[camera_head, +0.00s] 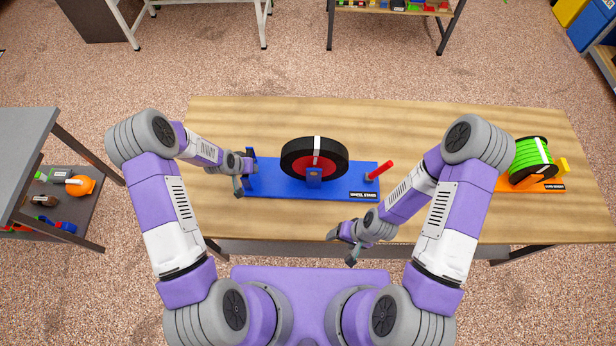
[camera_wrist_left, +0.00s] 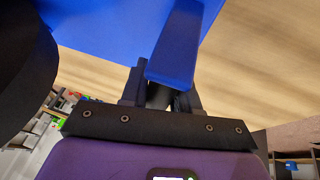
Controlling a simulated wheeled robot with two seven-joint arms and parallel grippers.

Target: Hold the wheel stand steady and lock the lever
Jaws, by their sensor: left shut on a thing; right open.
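The wheel stand (camera_head: 338,191) is a blue base lying on the wooden table, with a black wheel (camera_head: 298,160) with a red hub mounted upright on it. The red lever (camera_head: 379,171) stands at the stand's right end, tilted up to the right. My left gripper (camera_head: 247,174) is at the stand's left end, shut on its blue upright handle; the left wrist view shows the fingers (camera_wrist_left: 162,95) on either side of this blue part (camera_wrist_left: 176,50). My right gripper (camera_head: 343,245) is open and empty, in front of the stand near the table's front edge, apart from the lever.
An orange stand (camera_head: 543,187) with a green reel (camera_head: 529,158) sits at the table's right end, beyond my right arm. The wooden tabletop (camera_head: 430,130) is clear behind the wheel stand. A grey shelf unit (camera_head: 35,135) stands left of the table.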

